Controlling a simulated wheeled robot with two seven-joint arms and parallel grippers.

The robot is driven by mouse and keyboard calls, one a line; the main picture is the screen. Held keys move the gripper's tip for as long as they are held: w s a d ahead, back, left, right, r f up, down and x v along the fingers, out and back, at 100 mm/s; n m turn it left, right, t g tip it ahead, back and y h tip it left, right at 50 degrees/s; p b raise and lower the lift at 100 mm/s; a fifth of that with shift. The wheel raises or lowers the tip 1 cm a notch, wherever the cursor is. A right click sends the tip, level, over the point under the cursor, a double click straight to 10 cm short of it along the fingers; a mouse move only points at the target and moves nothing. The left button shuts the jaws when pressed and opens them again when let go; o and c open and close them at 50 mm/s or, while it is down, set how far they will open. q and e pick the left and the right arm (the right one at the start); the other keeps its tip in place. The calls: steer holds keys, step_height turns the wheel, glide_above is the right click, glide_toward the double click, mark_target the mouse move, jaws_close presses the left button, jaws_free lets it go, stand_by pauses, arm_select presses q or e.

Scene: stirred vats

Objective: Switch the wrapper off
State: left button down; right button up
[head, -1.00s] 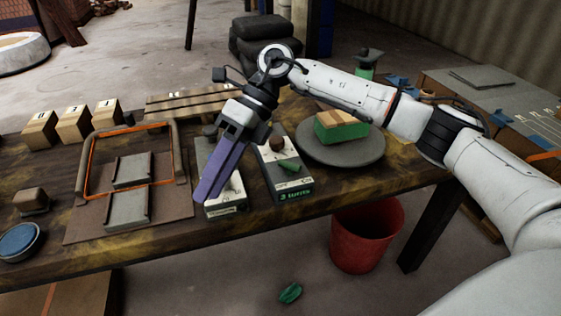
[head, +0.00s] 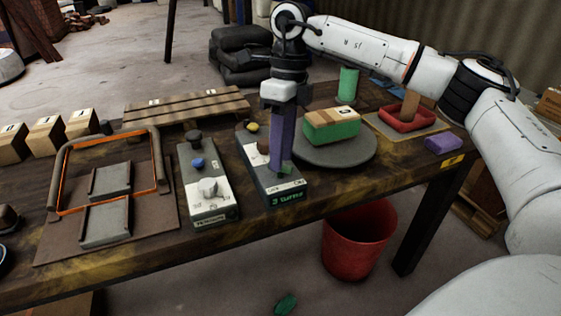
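A round grey turntable (head: 357,152) carries a tan box with a green wrapped lower part (head: 332,128). In front of it, to the left, lies a dark control box (head: 290,193) marked "3 turns", with a yellow button (head: 252,127), a brown knob and a green switch part (head: 286,170). My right gripper (head: 281,171) points down over this box. Its purple fingers look shut together and empty, with the tips at the green part. They partly hide the knob and switch; I cannot tell whether they touch or how the switch is set. My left gripper is out of view.
A second control box (head: 210,200) with a blue button and a pale dial lies to the left. A red tray (head: 402,119) and purple block (head: 443,145) are at the right. A red bin (head: 355,245) stands below the table edge.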

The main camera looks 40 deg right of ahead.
steer(key=shift+s+a+f, duration=0.1)
steer(key=shift+a+f, duration=0.05)
steer(key=shift+f, duration=0.9)
steer(key=shift+c, duration=0.2)
jaws_close()
